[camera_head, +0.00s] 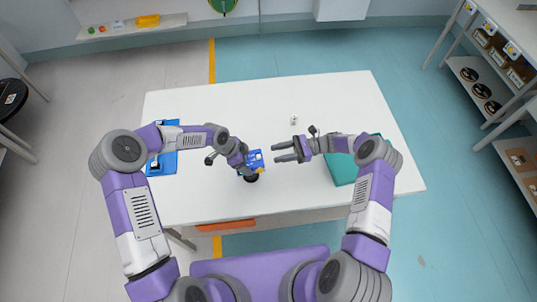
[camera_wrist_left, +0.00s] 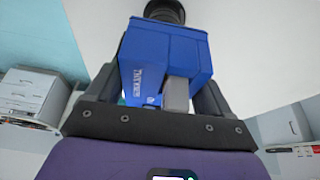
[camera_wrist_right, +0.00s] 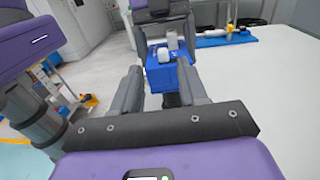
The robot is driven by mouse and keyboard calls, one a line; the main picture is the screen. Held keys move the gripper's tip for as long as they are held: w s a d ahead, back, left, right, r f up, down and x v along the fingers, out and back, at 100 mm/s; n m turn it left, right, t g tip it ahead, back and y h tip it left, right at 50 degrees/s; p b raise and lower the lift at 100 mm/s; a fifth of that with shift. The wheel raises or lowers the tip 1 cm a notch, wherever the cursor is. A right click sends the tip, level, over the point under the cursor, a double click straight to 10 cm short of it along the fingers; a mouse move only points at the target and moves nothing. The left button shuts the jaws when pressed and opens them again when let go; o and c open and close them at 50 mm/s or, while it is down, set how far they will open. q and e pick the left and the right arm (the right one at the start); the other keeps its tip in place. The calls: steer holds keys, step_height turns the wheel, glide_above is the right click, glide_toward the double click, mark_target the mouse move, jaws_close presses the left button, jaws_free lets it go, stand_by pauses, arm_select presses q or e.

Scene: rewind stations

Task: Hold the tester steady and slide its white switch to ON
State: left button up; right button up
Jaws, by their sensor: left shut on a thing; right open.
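The blue tester (camera_head: 256,161) is held up over the middle of the table by my left gripper (camera_head: 244,160). In the left wrist view the blue tester (camera_wrist_left: 160,52) sits between the two dark fingers, with white lettering and a pale grey block on its near side. In the right wrist view the tester (camera_wrist_right: 178,76) stands ahead, between and beyond the fingers of my right gripper (camera_wrist_right: 160,72). Two pale blocks show at its top; I cannot tell which is the white switch or its position. My right gripper (camera_head: 285,152) is open, empty and apart from the tester.
A black round thing (camera_head: 251,178) shows just below the tester. A teal mat (camera_head: 341,172) lies under my right arm and a blue tray (camera_head: 170,162) lies at the left. A small silvery thing (camera_head: 294,120) stands farther back. The back of the white table (camera_head: 250,98) is mostly clear.

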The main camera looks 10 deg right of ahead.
steer(key=d, duration=0.6)
steer(key=shift+w+d, duration=0.2)
steer(key=shift+d, duration=0.1)
